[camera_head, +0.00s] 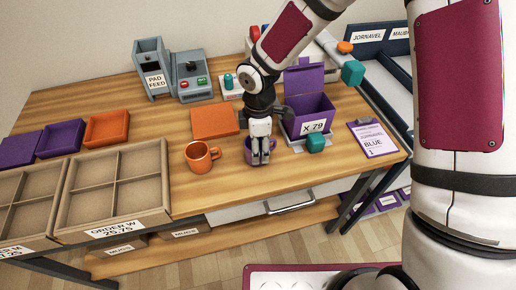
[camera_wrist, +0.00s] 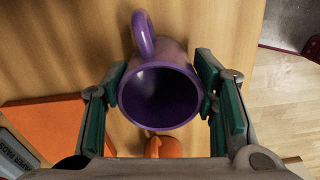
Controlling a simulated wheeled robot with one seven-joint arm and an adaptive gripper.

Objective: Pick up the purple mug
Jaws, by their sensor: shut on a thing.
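The purple mug (camera_head: 248,151) stands on the wooden table in the head view, mostly hidden behind my gripper (camera_head: 261,158). In the wrist view the purple mug (camera_wrist: 160,95) shows its open, empty mouth, with its handle toward the top of the picture. My gripper (camera_wrist: 160,110) has its green-padded fingers on both sides of the mug and is shut on it. Whether the mug's base touches the table cannot be told.
An orange mug (camera_head: 201,156) stands just left of the purple mug. An orange pad (camera_head: 214,121) lies behind it. A purple box labelled X 79 (camera_head: 309,112) and a clipboard (camera_head: 375,138) are at the right. A divided tray (camera_head: 115,190) is at the left.

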